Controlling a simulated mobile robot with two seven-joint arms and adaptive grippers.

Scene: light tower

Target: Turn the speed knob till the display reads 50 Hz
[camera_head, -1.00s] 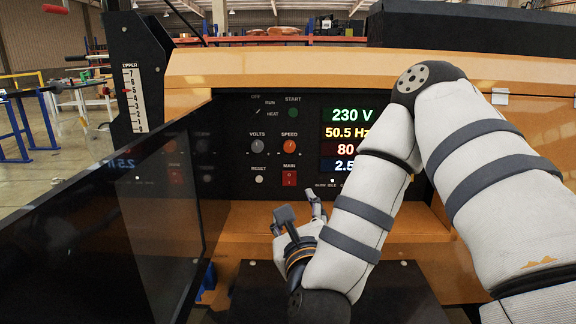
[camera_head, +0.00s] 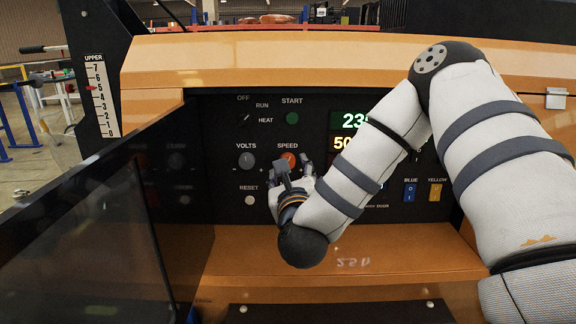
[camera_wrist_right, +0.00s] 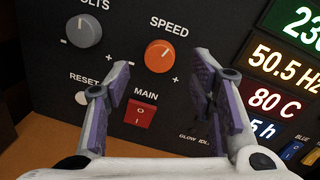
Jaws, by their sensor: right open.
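The orange speed knob (camera_head: 289,158) is on the black panel, under the word SPEED. In the right wrist view the knob (camera_wrist_right: 159,56) stands ahead of and between my open fingers, a little above the fingertips. My right gripper (camera_head: 291,168) is open and empty, just below the knob in the head view; its fingers (camera_wrist_right: 158,80) are apart and I see no contact with the knob. The display (camera_wrist_right: 281,69) reads 50.5 Hz in the right wrist view; my arm hides part of it in the head view. My left gripper is not in view.
The grey volts knob (camera_head: 246,159) is left of the speed knob. The red main switch (camera_wrist_right: 140,113) is below it, between my fingers in the wrist view. The reset button (camera_head: 249,200) is lower left. An open dark door (camera_head: 95,225) stands at the left.

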